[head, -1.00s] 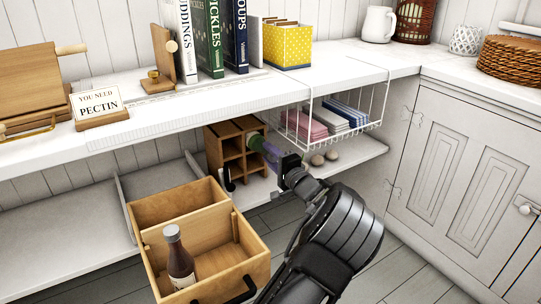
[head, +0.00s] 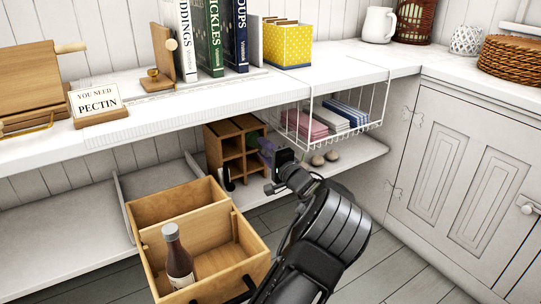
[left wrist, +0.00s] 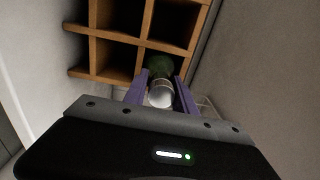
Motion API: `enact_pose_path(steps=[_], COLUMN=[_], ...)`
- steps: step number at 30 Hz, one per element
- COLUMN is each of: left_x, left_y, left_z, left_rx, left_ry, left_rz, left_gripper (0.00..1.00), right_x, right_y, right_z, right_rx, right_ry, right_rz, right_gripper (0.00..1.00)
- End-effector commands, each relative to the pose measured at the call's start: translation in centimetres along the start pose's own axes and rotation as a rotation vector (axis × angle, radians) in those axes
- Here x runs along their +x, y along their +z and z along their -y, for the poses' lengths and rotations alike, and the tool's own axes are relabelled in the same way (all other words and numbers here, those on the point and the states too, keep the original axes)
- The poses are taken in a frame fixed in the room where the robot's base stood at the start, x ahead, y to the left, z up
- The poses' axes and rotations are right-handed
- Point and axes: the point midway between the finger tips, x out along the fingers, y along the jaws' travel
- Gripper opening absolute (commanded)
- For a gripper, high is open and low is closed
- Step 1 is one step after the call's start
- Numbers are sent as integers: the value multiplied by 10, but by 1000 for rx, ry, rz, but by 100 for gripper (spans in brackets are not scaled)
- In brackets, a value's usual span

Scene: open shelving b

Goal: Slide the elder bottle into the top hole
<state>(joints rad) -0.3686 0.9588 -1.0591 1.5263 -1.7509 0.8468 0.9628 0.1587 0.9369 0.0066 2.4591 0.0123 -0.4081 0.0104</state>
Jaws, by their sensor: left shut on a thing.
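The elder bottle is dark green with a pale near end; in the left wrist view (left wrist: 160,66) it lies between my fingers. My left gripper (left wrist: 160,90) has purple fingers and is shut on it. In the head view my left gripper (head: 268,152) is at the front right of the wooden rack (head: 230,168) on the lower shelf. The bottle's far end is at an upper right hole; how deep it reaches is hidden by the fingers and the bottle itself. The rack's other visible holes look dark. My right gripper is not in view.
A wooden crate (head: 150,235) with a brown bottle (head: 178,258) stands in front. A white wire basket (head: 345,125) with folded cloths hangs close right of my gripper. Rounded stones (head: 325,158) lie beneath it. The counter (head: 225,95) overhangs the rack.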

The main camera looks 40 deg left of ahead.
Motion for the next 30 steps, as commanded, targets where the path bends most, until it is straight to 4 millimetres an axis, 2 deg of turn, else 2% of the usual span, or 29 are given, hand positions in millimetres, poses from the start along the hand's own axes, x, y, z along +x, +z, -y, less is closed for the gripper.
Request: enact_pose_path(steps=[1,11,12,20,30], left_x=[1,1,1,0,0], left_y=[0,0,0,0,0], left_z=[1,2,1,0,-2], left_rx=[-1,-1,-1,-1,0], left_ry=[-4,-4,-4,-2,2], left_rz=[0,0,0,0,0], left_gripper=[0,0,35,57,58], right_x=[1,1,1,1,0], right_y=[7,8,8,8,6], right_z=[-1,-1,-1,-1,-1], right_rx=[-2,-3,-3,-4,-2], right_ry=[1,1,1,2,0], right_rz=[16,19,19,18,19], right_gripper=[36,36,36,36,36])
